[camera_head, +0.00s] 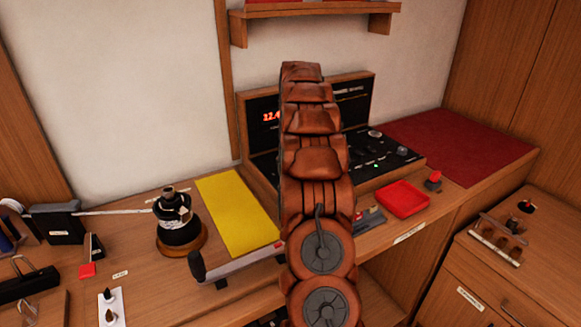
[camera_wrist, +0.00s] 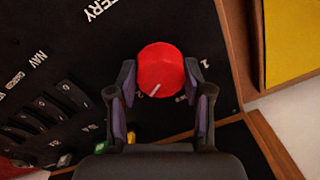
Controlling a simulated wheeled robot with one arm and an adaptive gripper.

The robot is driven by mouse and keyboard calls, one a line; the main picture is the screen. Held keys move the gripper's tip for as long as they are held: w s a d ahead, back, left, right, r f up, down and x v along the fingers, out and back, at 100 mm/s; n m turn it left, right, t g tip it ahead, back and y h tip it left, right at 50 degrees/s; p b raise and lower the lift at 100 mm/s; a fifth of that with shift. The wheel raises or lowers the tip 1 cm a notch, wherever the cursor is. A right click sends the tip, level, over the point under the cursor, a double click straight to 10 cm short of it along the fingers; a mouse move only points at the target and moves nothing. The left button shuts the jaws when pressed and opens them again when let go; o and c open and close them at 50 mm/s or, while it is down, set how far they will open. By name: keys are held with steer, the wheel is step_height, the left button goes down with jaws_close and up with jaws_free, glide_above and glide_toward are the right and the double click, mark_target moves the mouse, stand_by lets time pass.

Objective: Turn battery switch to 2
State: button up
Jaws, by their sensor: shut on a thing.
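The battery switch is a round red knob (camera_wrist: 160,68) on a black panel (camera_wrist: 185,25) in the wrist view. A short white pointer line on it points to the lower left of the picture. My gripper (camera_wrist: 159,80) is shut on the knob, one finger on each side. Other marks below the knob are partly hidden.
Beside the knob are a row of dark switches (camera_wrist: 35,125) and a small green light (camera_wrist: 101,127). In the head view, a red tray (camera_head: 402,199), a yellow sheet (camera_head: 237,215) and a dark winch-like drum (camera_head: 179,228) are on the wooden bench. A shelf (camera_head: 315,12) hangs above.

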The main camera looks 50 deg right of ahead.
steer(key=o, duration=1.2)
steer(key=shift+c, duration=0.2)
steer(key=r, duration=0.6)
steer(key=shift+d, duration=0.2)
steer(key=shift+s+r, duration=0.15)
steer(key=shift+r, duration=0.6)
